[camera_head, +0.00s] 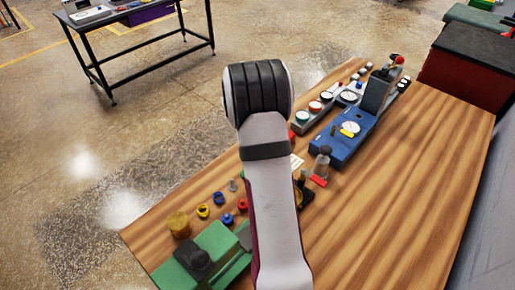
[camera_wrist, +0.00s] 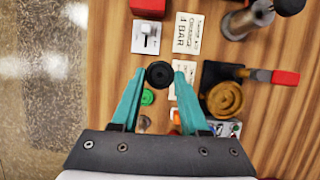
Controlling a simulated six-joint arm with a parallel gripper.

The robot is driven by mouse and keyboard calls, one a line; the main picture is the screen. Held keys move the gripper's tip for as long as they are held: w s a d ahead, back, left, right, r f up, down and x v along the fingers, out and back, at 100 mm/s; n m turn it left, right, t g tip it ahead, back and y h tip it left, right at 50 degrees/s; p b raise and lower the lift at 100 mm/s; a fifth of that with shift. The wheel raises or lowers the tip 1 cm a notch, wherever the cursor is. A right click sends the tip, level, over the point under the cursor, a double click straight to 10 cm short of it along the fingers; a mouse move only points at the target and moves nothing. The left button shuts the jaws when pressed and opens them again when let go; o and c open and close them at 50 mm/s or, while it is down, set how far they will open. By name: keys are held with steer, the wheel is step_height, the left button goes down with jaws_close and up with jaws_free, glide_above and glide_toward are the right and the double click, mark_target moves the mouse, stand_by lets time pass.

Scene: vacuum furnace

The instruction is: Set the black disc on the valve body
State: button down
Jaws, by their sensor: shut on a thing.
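The black disc (camera_wrist: 159,75) shows in the wrist view between the teal fingertips of my gripper (camera_wrist: 159,80), which is shut on it. The disc is above the wooden table; its exact height is hard to judge. What looks like the valve body (camera_wrist: 225,98), a black block with a round brass-coloured part on top, is right of my gripper and apart from the disc. A red-ended bar (camera_wrist: 284,77) extends from its right side. In the head view my arm hides the gripper and disc, and only part of the black block (camera_head: 306,197) shows.
Labels (camera_wrist: 187,34), a metal plate (camera_wrist: 146,37), a red block (camera_wrist: 148,7) and a green ring (camera_wrist: 147,97) lie around the gripper. A grey cylinder (camera_head: 322,163) stands near the block. A blue gauge unit (camera_head: 345,133) is behind. The table's right side is clear.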

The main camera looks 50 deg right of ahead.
steer(key=s+a+m+g, duration=0.1)
steer(key=s+m, duration=0.1)
steer(key=s, duration=0.2)
steer(key=s+a+f+m, duration=0.1)
steer(key=s+m, duration=0.2)
steer(key=s, duration=0.1)
steer(key=s+a+f+m+g, duration=0.1)
steer(key=s+m, duration=0.1)
steer(key=s, duration=0.2)
steer(key=shift+s+a+f+g+y, duration=0.1)
steer(key=shift+s+a+g+y, duration=0.2)
steer(key=shift+s+a+y, duration=0.1)
steer(key=shift+s+a+f+m, duration=0.1)
steer(key=shift+s+f+m, duration=0.1)
steer(key=shift+m, duration=0.2)
steer(key=shift+f, duration=0.95)
steer(key=shift+f, duration=0.3)
steer(key=shift+f, duration=0.45)
steer(key=shift+f, duration=0.2)
steer(key=c, duration=0.5)
jaws_free()
steer(key=shift+o, duration=0.3)
step_height(320, 180, up, 8)
steer(key=shift+f, duration=0.25)
